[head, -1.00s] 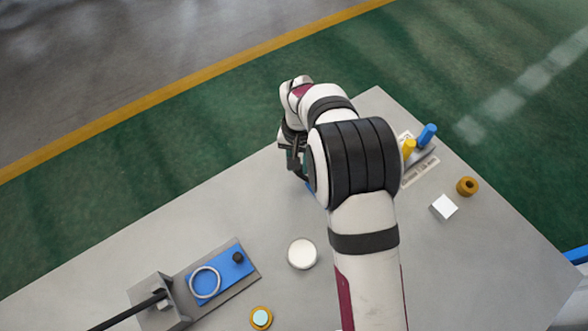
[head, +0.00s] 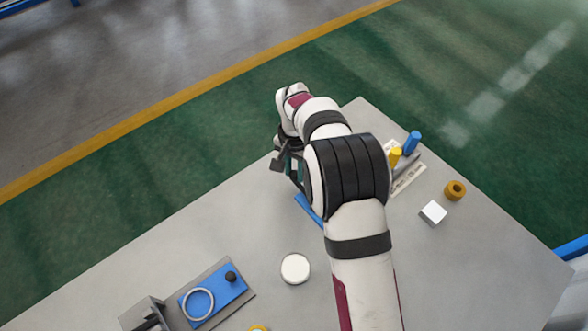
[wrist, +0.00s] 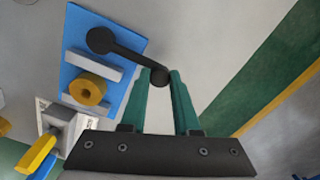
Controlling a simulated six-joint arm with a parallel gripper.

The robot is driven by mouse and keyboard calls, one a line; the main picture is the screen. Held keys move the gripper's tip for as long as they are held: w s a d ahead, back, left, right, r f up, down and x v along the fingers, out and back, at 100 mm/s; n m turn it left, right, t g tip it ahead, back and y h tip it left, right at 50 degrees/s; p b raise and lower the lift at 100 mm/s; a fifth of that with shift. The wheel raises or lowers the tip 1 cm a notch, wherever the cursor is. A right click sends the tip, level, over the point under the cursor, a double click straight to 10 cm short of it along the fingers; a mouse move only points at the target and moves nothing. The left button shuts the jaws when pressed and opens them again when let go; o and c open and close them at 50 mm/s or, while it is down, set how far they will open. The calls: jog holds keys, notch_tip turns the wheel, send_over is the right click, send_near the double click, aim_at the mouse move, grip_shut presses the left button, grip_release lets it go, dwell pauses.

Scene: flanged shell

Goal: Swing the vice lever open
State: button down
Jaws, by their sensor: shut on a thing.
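The vice shows in the wrist view as a blue base plate (wrist: 82,28) with two grey jaw bars (wrist: 92,65). A brown-yellow ring (wrist: 88,89) sits between the bars. The black vice lever (wrist: 125,54) runs from a round hub on the plate to a round knob out beyond the plate's edge. My gripper (wrist: 160,75) is shut on that knob, with one green finger on each side. In the head view my gripper (head: 286,162) is at the table's far edge. My arm hides most of the vice there, and only a strip of blue plate (head: 308,207) shows.
A holder with a yellow peg (head: 395,157) and a blue peg (head: 412,143) stands right of my arm, near a white block (head: 433,212) and a brown ring (head: 455,190). A white disc (head: 295,268) and another blue-plated fixture (head: 224,284) lie at the front left.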

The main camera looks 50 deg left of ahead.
aim_at(296, 173)
jog(key=shift+w, duration=0.1)
jog(key=c, duration=0.6)
grip_release()
jog(key=shift+c, duration=0.2)
jog(key=shift+r, duration=0.1)
notch_tip(296, 173, up, 16)
jog(key=shift+f, duration=0.2)
